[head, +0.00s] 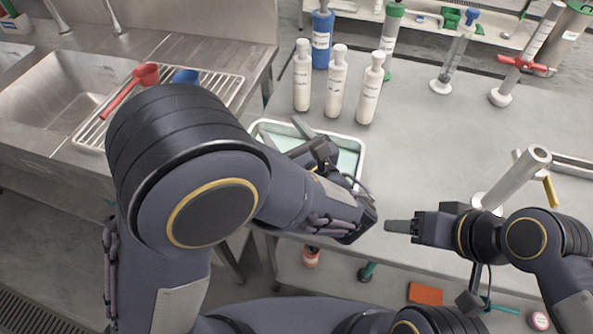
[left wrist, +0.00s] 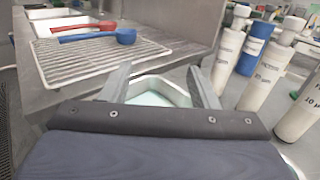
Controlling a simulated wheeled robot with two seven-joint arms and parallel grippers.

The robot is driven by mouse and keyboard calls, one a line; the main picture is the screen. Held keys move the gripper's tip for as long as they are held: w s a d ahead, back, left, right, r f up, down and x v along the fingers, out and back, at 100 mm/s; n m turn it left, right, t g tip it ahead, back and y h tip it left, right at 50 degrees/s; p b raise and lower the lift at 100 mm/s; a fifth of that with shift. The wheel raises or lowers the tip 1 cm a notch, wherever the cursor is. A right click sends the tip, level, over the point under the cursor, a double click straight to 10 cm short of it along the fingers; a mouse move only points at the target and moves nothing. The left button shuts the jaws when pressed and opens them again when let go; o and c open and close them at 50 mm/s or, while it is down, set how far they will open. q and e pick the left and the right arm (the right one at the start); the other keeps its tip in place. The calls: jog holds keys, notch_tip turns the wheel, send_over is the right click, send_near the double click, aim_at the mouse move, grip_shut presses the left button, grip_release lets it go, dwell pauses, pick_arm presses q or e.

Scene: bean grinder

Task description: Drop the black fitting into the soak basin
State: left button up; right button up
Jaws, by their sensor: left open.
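The soak basin is a white-rimmed tray (head: 357,148) with pale green liquid, on the bench in the middle of the head view. It also shows in the left wrist view (left wrist: 178,84). My left gripper (head: 296,138) is over the basin, with its fingers apart and nothing seen between them; they frame the basin in the left wrist view (left wrist: 158,75). I cannot make out the black fitting in either view; my left arm hides part of the basin. My right gripper (head: 388,226) is seen side-on, right of the basin; I cannot tell if its fingers are parted.
Several white bottles (head: 336,82) stand just behind the basin, with a blue bottle (head: 322,40) beyond. A sink (head: 60,95) and a wire rack (head: 222,88) with red and blue scoops are at left. A grey post (head: 515,178) stands at right. The bench's middle right is clear.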

pick_arm(q)
jog(key=v, duration=0.7)
jog(key=shift+s+d, duration=0.25)
jog(key=shift+s, duration=0.1)
